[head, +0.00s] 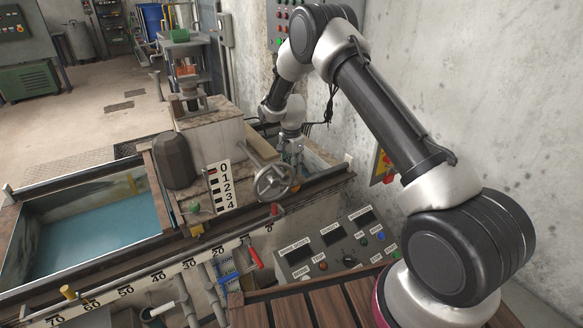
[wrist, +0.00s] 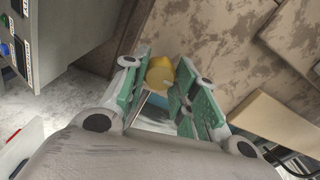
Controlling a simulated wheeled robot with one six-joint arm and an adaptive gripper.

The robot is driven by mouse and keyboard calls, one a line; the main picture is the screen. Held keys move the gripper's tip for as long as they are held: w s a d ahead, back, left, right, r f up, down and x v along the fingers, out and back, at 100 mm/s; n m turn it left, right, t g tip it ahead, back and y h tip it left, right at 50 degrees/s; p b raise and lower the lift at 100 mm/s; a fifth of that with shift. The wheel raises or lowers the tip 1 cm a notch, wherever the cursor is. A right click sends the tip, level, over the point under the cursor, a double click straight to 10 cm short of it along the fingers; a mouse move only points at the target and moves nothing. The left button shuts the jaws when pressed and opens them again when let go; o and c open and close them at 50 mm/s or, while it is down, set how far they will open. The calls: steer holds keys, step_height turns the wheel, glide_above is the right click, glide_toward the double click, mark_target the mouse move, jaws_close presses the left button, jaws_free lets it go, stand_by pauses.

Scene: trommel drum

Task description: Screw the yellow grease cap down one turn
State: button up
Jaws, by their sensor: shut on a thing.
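The yellow grease cap (wrist: 160,73) shows in the wrist view between the fingertips of my gripper (wrist: 162,80). The two green-padded fingers are shut on the cap, one on each side. A pale surface lies below the cap between the fingers; what the cap sits on is mostly hidden. In the head view my gripper (head: 291,150) is small, behind the grey handwheel and close to the concrete wall. The cap cannot be made out there.
A grey handwheel (head: 273,182) stands just in front of my gripper. A control panel (head: 335,245) is lower right of it, and a numbered plate (head: 220,186) is to its left. A water-filled trough (head: 95,236) lies at the left. The concrete wall (head: 480,90) is close on the right.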

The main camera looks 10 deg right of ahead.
stand_by(0.3)
steer(key=o, duration=1)
steer(key=shift+c, duration=0.2)
steer(key=shift+o, duration=0.3)
steer(key=shift+w+r, duration=0.2)
steer(key=shift+r, duration=0.15)
step_height(320, 180, up, 11)
steer(key=shift+s+r, duration=0.15)
steer(key=shift+s, duration=0.05)
